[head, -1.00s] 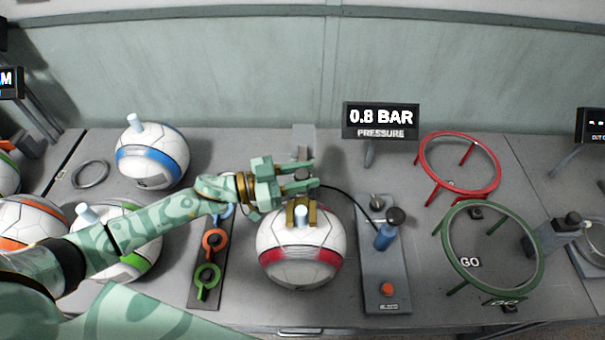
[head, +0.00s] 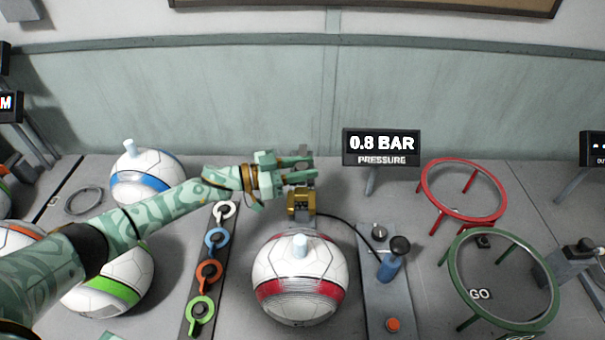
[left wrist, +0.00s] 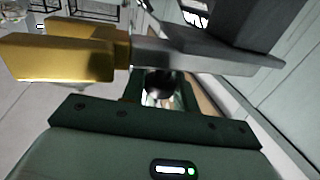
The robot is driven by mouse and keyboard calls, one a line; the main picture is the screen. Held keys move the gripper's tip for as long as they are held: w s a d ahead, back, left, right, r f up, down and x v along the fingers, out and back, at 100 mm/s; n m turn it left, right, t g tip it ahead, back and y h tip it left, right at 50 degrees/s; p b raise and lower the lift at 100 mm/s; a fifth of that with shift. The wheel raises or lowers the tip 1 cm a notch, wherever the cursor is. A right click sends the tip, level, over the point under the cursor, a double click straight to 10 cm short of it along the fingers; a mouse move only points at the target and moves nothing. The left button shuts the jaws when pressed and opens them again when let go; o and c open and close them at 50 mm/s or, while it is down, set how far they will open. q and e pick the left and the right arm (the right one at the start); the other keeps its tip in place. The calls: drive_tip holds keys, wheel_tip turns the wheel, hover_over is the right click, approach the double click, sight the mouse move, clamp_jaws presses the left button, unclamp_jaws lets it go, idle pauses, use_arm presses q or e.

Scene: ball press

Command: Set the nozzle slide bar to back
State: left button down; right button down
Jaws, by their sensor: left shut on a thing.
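The nozzle slide bar shows as a gold nozzle block (head: 301,203) behind the red-striped ball (head: 300,278), with a grey bar running back from it. The gold block is clear of the pale plug on top of the ball. My left gripper (head: 304,168) is shut on the slide bar, just behind the gold block; the fingers partly hide the bar. In the left wrist view the gold block (left wrist: 60,56) is at the left and the grey bar (left wrist: 195,58) runs across close to the gripper. My right gripper is not in view.
A pressure display (head: 381,147) reading 0.8 BAR stands behind a pump panel (head: 385,300) with a blue handle. A strip with coloured rings (head: 208,272) lies left of the ball. Red (head: 425,185) and green (head: 447,270) hoops stand at the right. Other balls sit under my left arm.

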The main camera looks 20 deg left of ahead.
use_arm(q)
drive_tip(key=shift+w+a+r, duration=0.1)
drive_tip(key=shift+w+a, duration=0.05)
drive_tip(key=c, duration=1.1)
unclamp_jaws()
drive_tip(key=shift+o, duration=0.2)
drive_tip(key=shift+w, duration=0.15)
drive_tip(key=v, duration=1.6)
drive_tip(key=shift+a+f, duration=0.1)
drive_tip(key=shift+f, duration=0.15)
